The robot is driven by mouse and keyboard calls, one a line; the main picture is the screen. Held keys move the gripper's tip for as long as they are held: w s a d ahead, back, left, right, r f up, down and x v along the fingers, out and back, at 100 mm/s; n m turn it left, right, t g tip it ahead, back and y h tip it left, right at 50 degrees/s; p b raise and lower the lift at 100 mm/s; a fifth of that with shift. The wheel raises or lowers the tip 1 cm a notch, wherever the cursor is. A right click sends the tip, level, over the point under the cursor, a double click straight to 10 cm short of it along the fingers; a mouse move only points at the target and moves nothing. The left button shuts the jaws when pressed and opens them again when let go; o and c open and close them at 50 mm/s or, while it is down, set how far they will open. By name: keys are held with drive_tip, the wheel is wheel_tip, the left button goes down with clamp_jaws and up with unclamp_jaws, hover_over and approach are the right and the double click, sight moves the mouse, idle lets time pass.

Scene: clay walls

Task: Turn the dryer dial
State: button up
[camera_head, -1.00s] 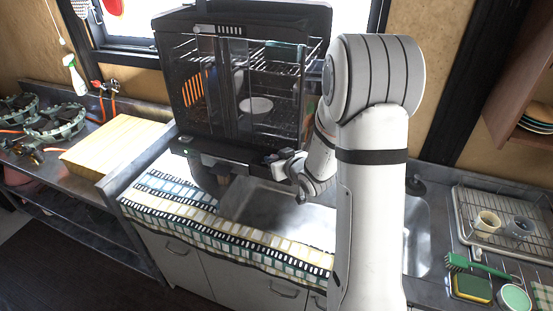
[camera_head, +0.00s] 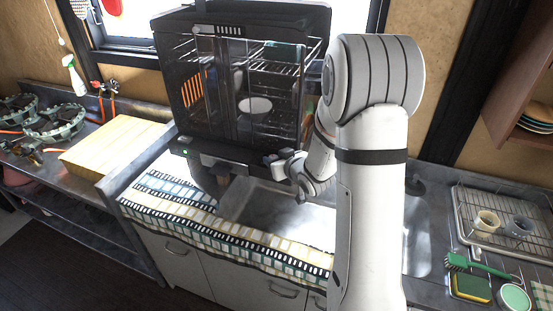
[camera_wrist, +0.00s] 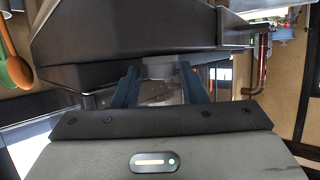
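The dryer (camera_head: 215,150) is a black cabinet with clear doors on the counter under the window; racks and dishes show inside. A small green light (camera_head: 185,152) is on the left of its lower front panel. My gripper (camera_head: 270,159) is at the right end of this panel, and I cannot make out the dial there. In the wrist view my gripper (camera_wrist: 160,68) has two blue fingers standing apart, close to the dryer's dark underside and edge (camera_wrist: 140,40). A grey shape shows between the fingers; I cannot tell whether it is the dial.
A sink (camera_head: 290,215) lies below my gripper, with a patterned cloth (camera_head: 200,220) along its front. A wooden board (camera_head: 110,143) is at left. A dish rack with cups (camera_head: 487,222), a green brush (camera_head: 480,266) and a sponge (camera_head: 472,287) are at right.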

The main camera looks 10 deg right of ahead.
drive_tip(key=b+v, duration=0.1)
drive_tip(key=v, duration=0.6)
drive_tip(key=shift+s, duration=0.35)
drive_tip(key=shift+d+r, duration=0.2)
drive_tip(key=shift+r, duration=0.05)
